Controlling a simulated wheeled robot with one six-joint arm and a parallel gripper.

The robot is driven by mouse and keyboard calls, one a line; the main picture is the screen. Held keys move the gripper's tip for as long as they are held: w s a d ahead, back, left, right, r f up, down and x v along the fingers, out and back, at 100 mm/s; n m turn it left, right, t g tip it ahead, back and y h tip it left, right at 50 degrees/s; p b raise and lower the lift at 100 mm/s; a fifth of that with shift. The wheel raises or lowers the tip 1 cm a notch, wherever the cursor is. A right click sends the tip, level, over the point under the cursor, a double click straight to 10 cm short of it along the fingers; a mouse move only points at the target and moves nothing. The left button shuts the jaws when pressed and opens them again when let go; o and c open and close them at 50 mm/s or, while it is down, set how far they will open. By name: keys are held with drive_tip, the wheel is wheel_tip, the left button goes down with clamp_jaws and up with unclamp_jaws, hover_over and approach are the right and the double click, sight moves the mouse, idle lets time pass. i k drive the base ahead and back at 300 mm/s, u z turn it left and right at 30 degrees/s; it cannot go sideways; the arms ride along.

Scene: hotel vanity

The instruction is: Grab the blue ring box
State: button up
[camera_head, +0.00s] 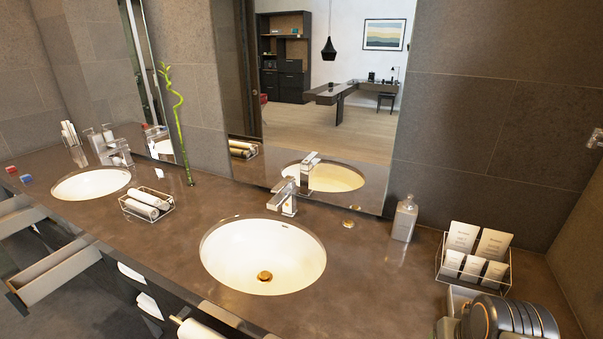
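A small blue box (26,178), which looks like the blue ring box, sits on the dark counter (120,229) at the far left, near its front edge. It is small in the picture, and I cannot tell whether its lid is open. A small red box (11,169) sits just behind it and to its left, a little apart.
The left basin (92,184) lies right of the blue box. A wire basket of rolled towels (146,203) and the right basin (262,257) follow. Open drawers (58,270) jut out below the left counter edge. A bottle (404,218) and packet rack (473,258) stand right.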

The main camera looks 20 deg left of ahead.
sight(25, 178)
drive_tip(key=u, duration=3.05)
drive_tip(key=i, duration=7.75)
drive_tip(key=z, duration=0.4)
